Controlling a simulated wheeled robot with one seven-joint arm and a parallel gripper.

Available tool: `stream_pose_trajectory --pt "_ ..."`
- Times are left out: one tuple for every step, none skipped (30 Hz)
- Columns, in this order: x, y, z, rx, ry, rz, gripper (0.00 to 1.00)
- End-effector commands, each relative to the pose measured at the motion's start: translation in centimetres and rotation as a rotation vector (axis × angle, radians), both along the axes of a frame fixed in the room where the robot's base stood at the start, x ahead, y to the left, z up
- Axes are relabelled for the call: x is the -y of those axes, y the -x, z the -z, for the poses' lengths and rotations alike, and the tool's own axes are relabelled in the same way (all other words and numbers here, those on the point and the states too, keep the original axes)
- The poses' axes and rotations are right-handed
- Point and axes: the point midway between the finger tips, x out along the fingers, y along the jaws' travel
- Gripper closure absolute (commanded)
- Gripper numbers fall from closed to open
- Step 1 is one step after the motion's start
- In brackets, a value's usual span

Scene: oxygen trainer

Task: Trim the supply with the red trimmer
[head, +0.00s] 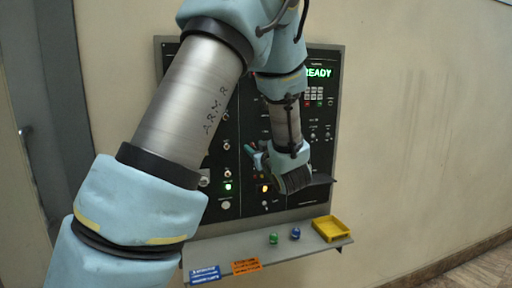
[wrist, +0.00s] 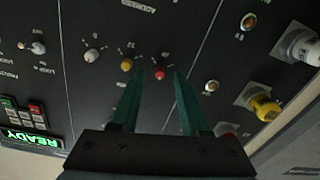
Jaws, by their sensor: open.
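The red trimmer (wrist: 160,73) is a small red knob on the black panel, beside a yellow knob (wrist: 126,64) and a white knob (wrist: 92,55) in the wrist view. My gripper (wrist: 159,78) is open, with its two green fingers pointing at the panel. The red trimmer appears between the fingertips in the picture; I cannot tell whether they touch it or how deep the gap is. In the head view my gripper (head: 252,152) is near the panel's middle, and my arm hides the red trimmer there.
The panel (head: 325,145) shows a green READY display (head: 318,73). A larger yellow knob (wrist: 265,108) and a white knob (wrist: 302,46) stick out at the wrist view's right. Below, a shelf (head: 225,250) bears a yellow tray (head: 331,229), a green knob (head: 273,238) and a blue knob (head: 295,233).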

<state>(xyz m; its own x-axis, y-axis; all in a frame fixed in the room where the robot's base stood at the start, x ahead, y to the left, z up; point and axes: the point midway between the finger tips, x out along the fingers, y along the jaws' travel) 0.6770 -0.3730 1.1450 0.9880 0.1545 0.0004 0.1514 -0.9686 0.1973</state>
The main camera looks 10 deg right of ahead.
Motion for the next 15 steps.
stream_pose_trajectory --pt "0.00 0.01 0.02 0.000 0.000 0.000 0.55" --pt "0.00 0.01 0.02 0.000 0.000 0.000 0.55" --pt "0.00 0.01 0.02 0.000 0.000 0.000 0.56" --pt "0.00 0.02 0.02 0.000 0.000 0.000 0.59" --pt "0.00 0.02 0.02 0.000 0.000 0.000 0.63" --pt "0.00 0.02 0.02 0.000 0.000 0.000 0.67" --pt "0.00 0.03 0.02 0.000 0.000 0.000 0.70" --pt "0.00 0.03 0.02 0.000 0.000 0.000 0.74" --pt "0.00 0.03 0.02 0.000 0.000 0.000 0.78" --pt "0.00 0.03 0.02 0.000 0.000 0.000 0.82" --pt "0.01 0.03 0.02 0.000 0.000 0.000 0.85" --pt "0.00 0.04 0.02 0.000 0.000 0.000 0.90" --pt "0.00 0.04 0.02 0.000 0.000 0.000 0.93" --pt "0.00 0.04 0.02 0.000 0.000 0.000 0.96" --pt "0.00 0.04 0.02 0.000 0.000 0.000 1.00"
